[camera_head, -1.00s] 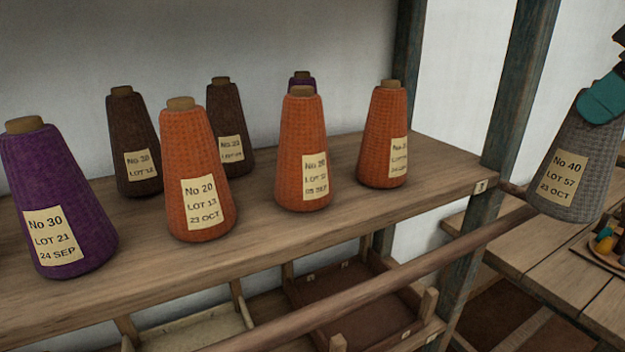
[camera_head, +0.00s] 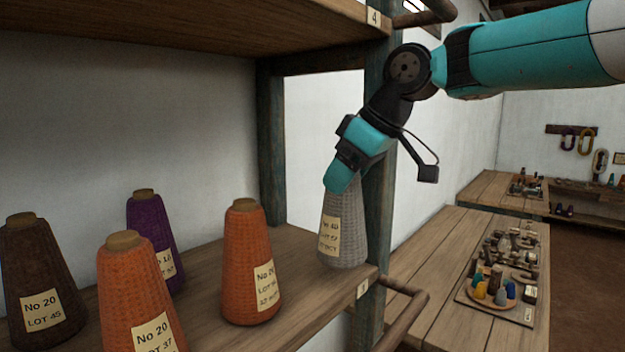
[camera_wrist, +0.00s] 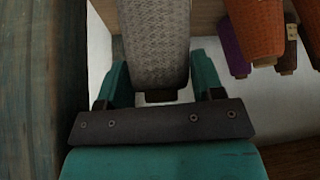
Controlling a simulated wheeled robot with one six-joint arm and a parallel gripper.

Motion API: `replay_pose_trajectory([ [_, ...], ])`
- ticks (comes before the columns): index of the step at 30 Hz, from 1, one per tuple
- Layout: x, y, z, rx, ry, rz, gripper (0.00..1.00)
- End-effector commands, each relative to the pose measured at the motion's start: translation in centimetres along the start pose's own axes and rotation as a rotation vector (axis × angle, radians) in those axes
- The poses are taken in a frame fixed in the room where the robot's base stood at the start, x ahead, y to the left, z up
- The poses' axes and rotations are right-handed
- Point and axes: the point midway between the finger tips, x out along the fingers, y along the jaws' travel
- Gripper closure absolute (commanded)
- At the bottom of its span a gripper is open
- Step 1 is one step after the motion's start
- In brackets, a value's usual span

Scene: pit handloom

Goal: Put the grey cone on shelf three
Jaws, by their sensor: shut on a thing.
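The grey cone (camera_head: 343,235) with a pale label is near the right end of the shelf (camera_head: 300,247), about upright. My gripper (camera_head: 343,180) is shut on its narrow top from above. In the wrist view the cone (camera_wrist: 155,45) sits between the two teal fingers (camera_wrist: 160,88). Its base is at the shelf surface; I cannot tell whether it touches. The shelf's small edge tag (camera_head: 362,288) is hard to read; the shelf above carries a tag 4 (camera_head: 374,17).
An orange cone (camera_head: 250,265) stands left of the grey one, with a gap. Another orange cone (camera_head: 140,300), a purple cone (camera_head: 152,240) and a brown cone (camera_head: 40,280) stand farther left. A post (camera_head: 379,215) is close on the right.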

Motion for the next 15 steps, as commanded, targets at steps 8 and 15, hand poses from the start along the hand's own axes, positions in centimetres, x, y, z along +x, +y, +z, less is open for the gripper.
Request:
replay_pose_trajectory([
  [8,2.2,0.2,-3.9,0.001,0.001,0.001,0.83],
  [15,4.5,0.1,-3.8,0.004,-0.003,-0.001,0.83],
])
